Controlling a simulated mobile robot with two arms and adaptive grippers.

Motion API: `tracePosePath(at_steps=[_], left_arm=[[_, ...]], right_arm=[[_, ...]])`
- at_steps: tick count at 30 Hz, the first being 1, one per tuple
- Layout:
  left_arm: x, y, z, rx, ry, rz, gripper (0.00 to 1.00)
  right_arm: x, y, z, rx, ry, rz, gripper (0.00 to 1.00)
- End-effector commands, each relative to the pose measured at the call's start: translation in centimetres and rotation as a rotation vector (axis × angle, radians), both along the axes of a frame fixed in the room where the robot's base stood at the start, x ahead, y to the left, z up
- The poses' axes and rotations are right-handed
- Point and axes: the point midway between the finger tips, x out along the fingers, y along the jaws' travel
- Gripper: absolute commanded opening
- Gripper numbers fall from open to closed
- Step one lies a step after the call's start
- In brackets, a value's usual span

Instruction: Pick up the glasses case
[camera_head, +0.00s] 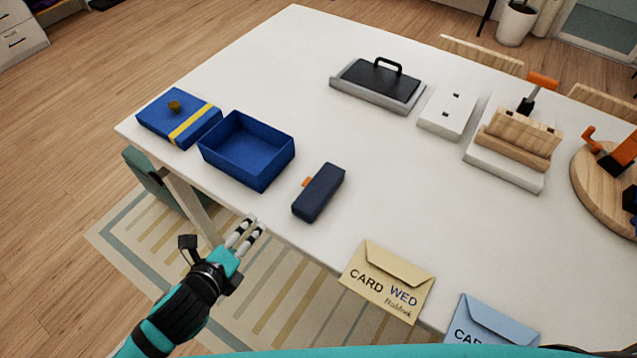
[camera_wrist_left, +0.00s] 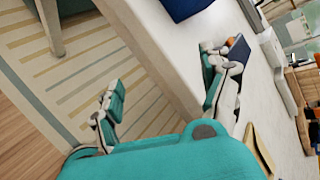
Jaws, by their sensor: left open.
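The glasses case (camera_head: 320,194) is a dark navy oblong block with a small orange tab on its left side. It lies on the white table near the front edge, right of an open blue box. My left gripper (camera_head: 248,230) is open and empty, off the table's front edge, to the lower left of the case and apart from it. In the left wrist view the open fingers (camera_wrist_left: 163,85) have the floor and table edge between them. The case (camera_wrist_left: 239,50) shows there partly hidden behind the right finger. My right gripper is in neither view.
The open blue box (camera_head: 262,172) and a blue lid (camera_head: 200,128) with a yellow stripe stand left of the case. A tan envelope (camera_head: 375,268) and a blue envelope (camera_head: 480,312) lie to its right.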

Motion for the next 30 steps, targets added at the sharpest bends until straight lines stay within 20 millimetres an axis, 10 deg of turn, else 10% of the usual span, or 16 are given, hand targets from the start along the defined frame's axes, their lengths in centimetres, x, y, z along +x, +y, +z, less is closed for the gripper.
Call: tracePosePath(at_steps=[2, 7, 17, 30], left_arm=[[-1.0, -1.5, 5.1, 0.126, -0.116, -0.163, 0.80], [-2.3, -3.5, 7.1, 0.425, -0.336, -0.485, 0.80], [-3.3, -5.3, 7.1, 0.721, -0.567, -0.782, 0.80], [3.4, -10.3, 3.9, 0.721, -0.568, -0.782, 0.80]], right_arm=[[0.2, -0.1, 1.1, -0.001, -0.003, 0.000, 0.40], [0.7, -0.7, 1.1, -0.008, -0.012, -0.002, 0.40], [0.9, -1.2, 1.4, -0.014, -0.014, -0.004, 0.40], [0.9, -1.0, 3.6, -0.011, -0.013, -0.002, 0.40]])
